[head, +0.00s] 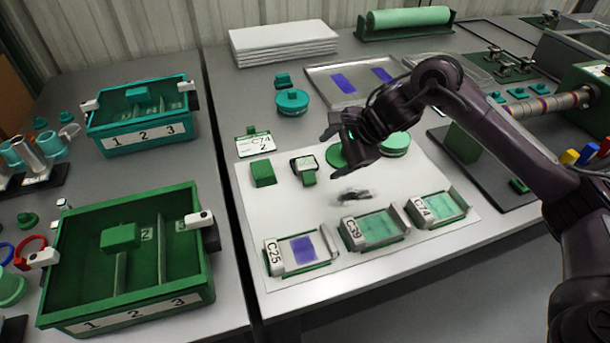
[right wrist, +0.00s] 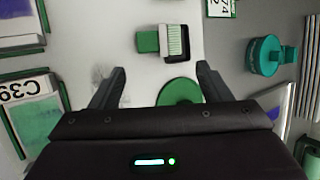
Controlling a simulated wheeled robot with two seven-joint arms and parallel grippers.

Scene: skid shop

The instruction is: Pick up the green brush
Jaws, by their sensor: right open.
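The green brush (head: 304,163) lies on the white sheet, its pale bristles facing up and its green handle pointing toward the near side. In the right wrist view the brush (right wrist: 166,42) lies ahead of my fingertips, roughly centred between them, with the handle to the left. My right gripper (head: 332,152) is open and empty, above the sheet to the right of the brush, and does not touch it. Its two dark fingers (right wrist: 160,70) stand wide apart in the wrist view. My left gripper is out of view.
A green block (head: 263,173) sits left of the brush and a label card (head: 254,145) behind it. Green round lids (head: 394,145) are near my gripper. Trays C25 (head: 302,250), C39 (head: 374,230) and C74 (head: 437,206) line the front. Divided bins (head: 130,310) stand left.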

